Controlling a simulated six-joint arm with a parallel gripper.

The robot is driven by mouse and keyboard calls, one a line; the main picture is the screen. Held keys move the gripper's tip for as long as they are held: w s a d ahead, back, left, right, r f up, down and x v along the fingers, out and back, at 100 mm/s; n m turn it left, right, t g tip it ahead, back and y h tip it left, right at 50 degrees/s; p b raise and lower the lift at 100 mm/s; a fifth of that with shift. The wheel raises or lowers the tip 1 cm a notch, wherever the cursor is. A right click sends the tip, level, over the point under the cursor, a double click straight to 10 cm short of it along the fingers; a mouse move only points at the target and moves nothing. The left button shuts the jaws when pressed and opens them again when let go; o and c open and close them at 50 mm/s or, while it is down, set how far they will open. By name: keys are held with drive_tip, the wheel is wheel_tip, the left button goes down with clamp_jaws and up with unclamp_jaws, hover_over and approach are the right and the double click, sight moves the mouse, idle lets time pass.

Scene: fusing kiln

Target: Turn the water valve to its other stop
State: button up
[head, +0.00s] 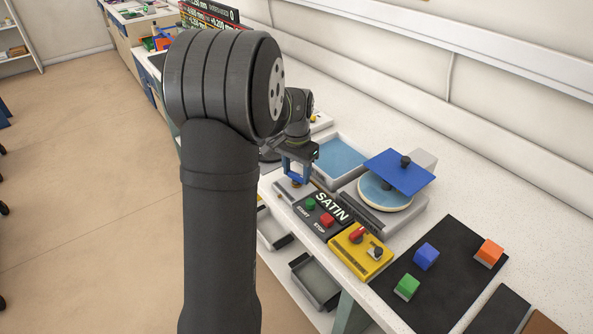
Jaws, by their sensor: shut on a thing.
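My gripper (298,168) is small in the head view, pointing down at the back left end of the row of devices. My own arm hides part of the area to the left.
A yellow box (360,250) carries a red lever. Behind are a blue-floored tray (341,160) and a round plate (384,194) under a blue square. A dark mat (440,270) holds green, blue and orange blocks.

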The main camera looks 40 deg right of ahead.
sight(297, 174)
drive_tip(key=shift+m, duration=1.6)
drive_tip(key=o, duration=1)
wheel_tip(297, 174, up, 17)
drive_tip(key=shift+r, duration=0.2)
wheel_tip(297, 174, down, 18)
drive_tip(key=shift+r, duration=0.25)
